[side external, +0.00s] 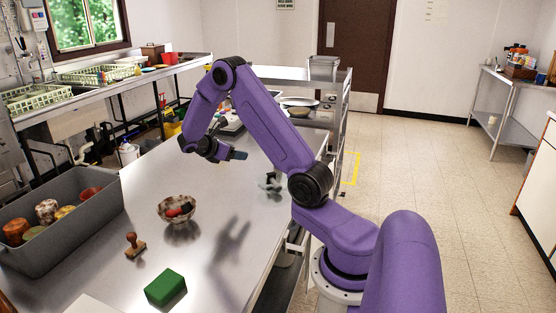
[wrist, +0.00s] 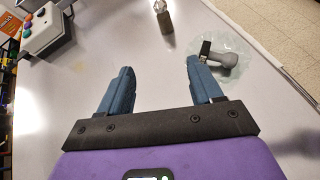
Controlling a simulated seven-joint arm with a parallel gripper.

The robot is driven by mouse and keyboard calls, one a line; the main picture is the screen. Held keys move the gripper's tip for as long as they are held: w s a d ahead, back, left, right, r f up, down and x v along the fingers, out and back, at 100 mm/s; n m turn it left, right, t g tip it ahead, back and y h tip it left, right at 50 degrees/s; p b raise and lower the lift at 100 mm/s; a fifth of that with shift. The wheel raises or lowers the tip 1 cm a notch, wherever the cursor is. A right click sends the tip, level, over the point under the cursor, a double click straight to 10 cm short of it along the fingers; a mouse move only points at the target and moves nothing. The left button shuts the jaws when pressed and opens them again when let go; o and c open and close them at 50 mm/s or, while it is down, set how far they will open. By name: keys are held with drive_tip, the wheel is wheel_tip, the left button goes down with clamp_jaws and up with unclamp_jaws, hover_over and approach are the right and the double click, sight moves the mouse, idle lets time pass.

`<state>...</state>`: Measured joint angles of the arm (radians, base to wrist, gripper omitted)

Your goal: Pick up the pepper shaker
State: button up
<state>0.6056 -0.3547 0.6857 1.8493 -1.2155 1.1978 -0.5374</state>
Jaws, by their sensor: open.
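A small brownish, see-through shaker with a pale metal top (wrist: 164,17), which looks like the pepper shaker, stands at the top edge of the wrist view, partly cut off. It is beyond my fingertips, roughly in line with the gap between them. My gripper (wrist: 160,75) is open with its two blue fingers apart and nothing between them. In the side view, my gripper (side external: 238,155) is held above the metal table. I cannot clearly pick out the shaker there; my arm may hide it.
A grey knobbed object (wrist: 222,57) lies on a clear dish (wrist: 245,72) near the right finger. A grey box with coloured buttons (wrist: 48,30) is at upper left. In the side view, a patterned bowl (side external: 178,212), stamp (side external: 134,246), green block (side external: 165,288) and grey bin (side external: 100,222) occupy the near table.

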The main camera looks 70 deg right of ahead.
drive_tip(key=shift+g+h, duration=0.5)
drive_tip(key=shift+g, duration=0.3)
drive_tip(key=x, duration=1.6)
drive_tip(key=r+x, duration=0.1)
drive_tip(key=x, duration=0.7)
drive_tip(key=shift+w+d+f, duration=0.1)
drive_tip(key=shift+w+d, duration=0.1)
drive_tip(key=shift+d, duration=0.35)
drive_tip(key=c, duration=1.1)
